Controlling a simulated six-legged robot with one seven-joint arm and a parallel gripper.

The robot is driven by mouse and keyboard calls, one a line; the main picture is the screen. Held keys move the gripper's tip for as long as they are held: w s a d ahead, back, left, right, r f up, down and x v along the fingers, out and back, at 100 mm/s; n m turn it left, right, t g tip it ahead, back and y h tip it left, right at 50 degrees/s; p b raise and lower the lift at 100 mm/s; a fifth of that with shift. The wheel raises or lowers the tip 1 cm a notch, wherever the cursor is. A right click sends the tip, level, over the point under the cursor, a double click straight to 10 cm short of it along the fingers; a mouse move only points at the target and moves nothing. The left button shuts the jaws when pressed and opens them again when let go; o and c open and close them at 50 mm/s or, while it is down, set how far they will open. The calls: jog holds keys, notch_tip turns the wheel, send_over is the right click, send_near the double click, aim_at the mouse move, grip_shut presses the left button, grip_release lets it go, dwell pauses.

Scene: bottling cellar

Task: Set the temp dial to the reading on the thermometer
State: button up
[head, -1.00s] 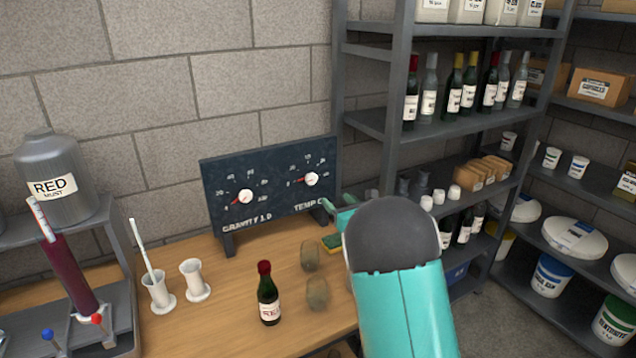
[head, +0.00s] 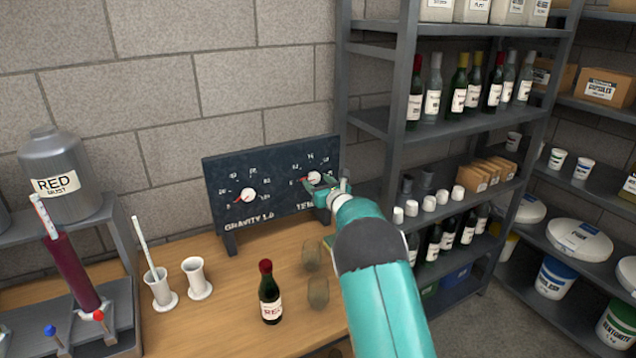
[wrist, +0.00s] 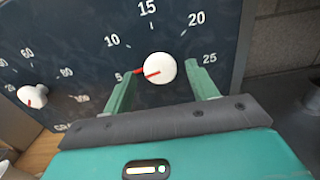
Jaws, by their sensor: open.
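The temp dial (head: 314,178) is a white round knob with a red pointer on the right half of a dark panel (head: 222,174). In the wrist view the temp dial (wrist: 160,67) has its pointer toward the 5 mark, with marks from 5 to 25 around it. My gripper (head: 322,188) is open just in front of this dial. In the wrist view its two fingers (wrist: 162,82) stand apart, one on each side of the knob's lower part; I cannot tell whether they touch it. A thermometer (head: 146,244) appears to stand tilted in a white cup (head: 160,293); its reading is too small to tell.
The gravity dial (head: 248,195) is left of the temp dial. A red-capped bottle (head: 270,295), two glasses (head: 318,291) and another white cup (head: 197,280) stand on the wooden table. A metal shelf (head: 372,122) stands close on the right.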

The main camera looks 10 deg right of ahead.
jog(key=shift+w+a, duration=0.1)
jog(key=shift+w, duration=0.3)
jog(key=c, duration=1)
jog(key=shift+o, duration=0.2)
